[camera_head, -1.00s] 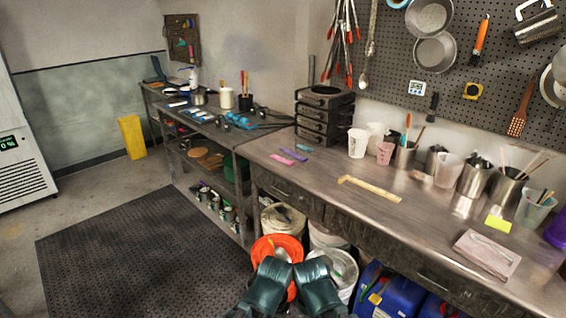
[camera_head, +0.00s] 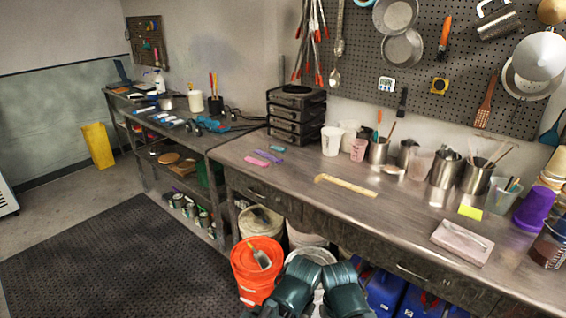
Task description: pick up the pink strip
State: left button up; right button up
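The pink strip (camera_head: 257,161) lies flat on the steel workbench (camera_head: 300,172), near its left front corner. A purple strip (camera_head: 270,156) lies just behind it, and a short blue strip (camera_head: 277,149) lies farther back. Two dark teal parts of my arms show at the bottom centre, in front of the bench and well apart from the strips. No gripper fingertips can be made out. The pink strip is fully visible and nothing holds it.
A black drawer stack (camera_head: 296,115) stands behind the strips. An orange bucket (camera_head: 256,272) stands on the floor below the bench front. A dark mat (camera_head: 110,255) covers clear floor at left.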

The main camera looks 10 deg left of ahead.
aim_at(249, 159)
jog(key=i+j+z, duration=0.3)
jog(key=j+z, duration=0.3)
jog(key=j, duration=0.15)
jog(key=i+j+z, duration=0.1)
jog(key=j, duration=0.35)
jog(key=i+j, duration=0.15)
jog(key=j, duration=0.3)
jog(key=i+j+z, duration=0.15)
jog(key=j, duration=0.8)
jog(key=i+j+z, duration=0.15)
jog(key=j, duration=0.3)
jog(key=i+j, duration=0.1)
jog(key=j, duration=0.3)
jog(key=i+j, duration=0.15)
jog(key=j, duration=0.2)
jog(key=i+j, duration=0.1)
jog(key=j, duration=0.3)
jog(key=i, duration=0.3)
